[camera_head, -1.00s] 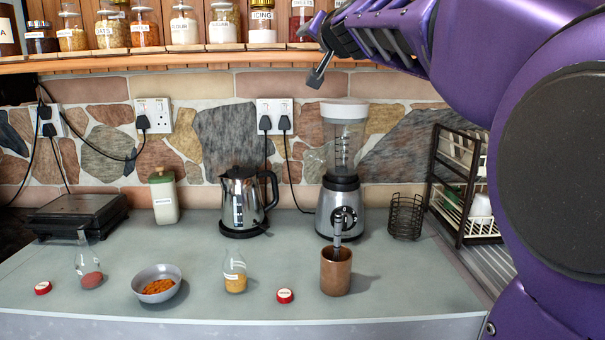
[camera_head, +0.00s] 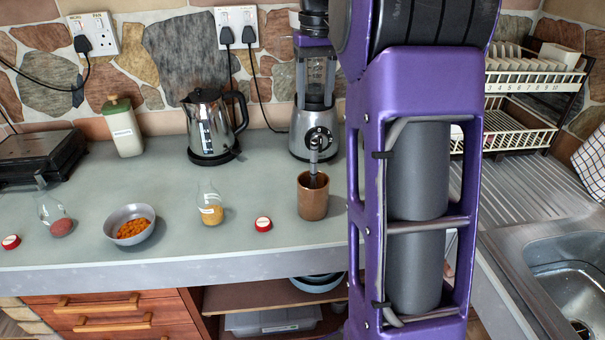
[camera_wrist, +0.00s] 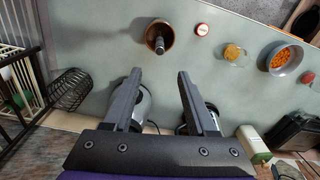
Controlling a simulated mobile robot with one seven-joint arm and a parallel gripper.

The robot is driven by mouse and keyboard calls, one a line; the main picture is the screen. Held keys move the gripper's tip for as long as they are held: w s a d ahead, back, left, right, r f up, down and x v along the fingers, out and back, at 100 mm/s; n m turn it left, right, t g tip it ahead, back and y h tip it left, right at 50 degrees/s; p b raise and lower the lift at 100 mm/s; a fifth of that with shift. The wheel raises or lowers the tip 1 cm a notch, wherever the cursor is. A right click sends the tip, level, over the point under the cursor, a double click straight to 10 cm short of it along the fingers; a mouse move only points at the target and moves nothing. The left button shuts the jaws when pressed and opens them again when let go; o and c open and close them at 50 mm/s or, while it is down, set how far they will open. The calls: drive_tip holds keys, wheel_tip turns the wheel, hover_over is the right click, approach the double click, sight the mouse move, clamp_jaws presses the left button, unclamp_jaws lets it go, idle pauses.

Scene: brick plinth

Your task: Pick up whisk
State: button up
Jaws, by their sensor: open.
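The whisk (camera_head: 315,158) stands in a brown cup (camera_head: 313,201) on the counter. Its dark and silver handle sticks up out of the rim; its lower end is hidden inside the cup. In the wrist view the whisk handle (camera_wrist: 159,46) and the cup (camera_wrist: 151,29) show from above, ahead of the fingertips. My gripper (camera_wrist: 160,72) is open, with nothing between its two dark fingers. It is apart from the whisk. In the head view I cannot make out the fingers.
A blender (camera_head: 315,105) and kettle (camera_head: 209,128) stand behind the cup. A red lid (camera_head: 263,224), a bottle (camera_head: 210,207) and a bowl (camera_head: 130,226) are to its left. A wire basket (camera_wrist: 69,89) and dish rack (camera_head: 523,75) are near. The sink (camera_head: 575,285) is at right.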

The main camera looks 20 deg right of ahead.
sight(317, 143)
drive_tip(key=f, duration=0.7)
drive_tip(key=f+b, duration=0.1)
drive_tip(key=f, duration=0.3)
drive_tip(key=shift+s+d+f, duration=0.1)
drive_tip(key=shift+s+d, duration=0.1)
drive_tip(key=shift+s, duration=0.15)
drive_tip(key=shift+w+a+f, duration=0.1)
drive_tip(key=shift+f, duration=1.5)
drive_tip(key=shift+w+a+f, duration=0.1)
drive_tip(key=shift+f, duration=1.45)
clamp_jaws()
